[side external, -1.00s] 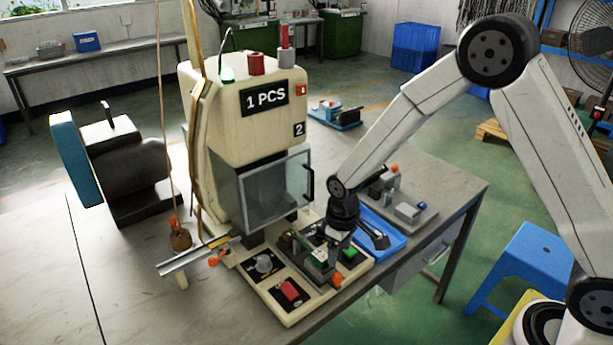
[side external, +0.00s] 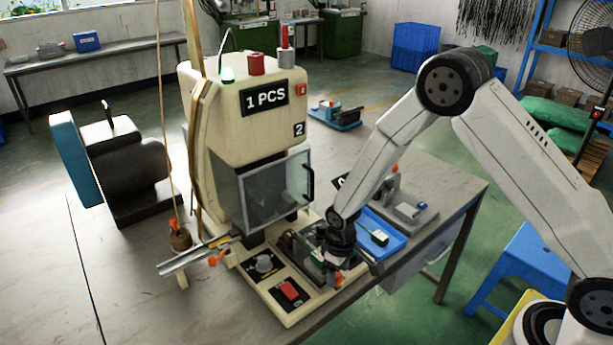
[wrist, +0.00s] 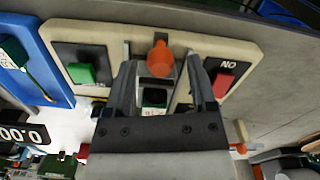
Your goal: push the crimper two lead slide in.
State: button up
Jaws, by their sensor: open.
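Crimper two (side external: 250,110) is the cream machine marked 2 and "1 PCS", with a clear guard at its front. Its lead slide has an orange knob, seen in the wrist view (wrist: 161,59) and low in the side view (side external: 337,279). A dark green part (wrist: 154,98) sits on the slide behind the knob, partly hidden by my gripper. My gripper (wrist: 162,72) is open, its two fingers on either side of the slide and knob. I cannot tell whether they touch it. In the side view my gripper (side external: 341,258) is low over the front of the machine base.
A green button (wrist: 82,73) and a red ON button (wrist: 223,84) flank the slide on the cream base. A blue tray (wrist: 62,92) holding a green part with a lead lies beside the base. The table edge is close in front.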

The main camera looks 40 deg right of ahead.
jog(key=shift+f, duration=0.15)
grip_shut()
dwell(1.4)
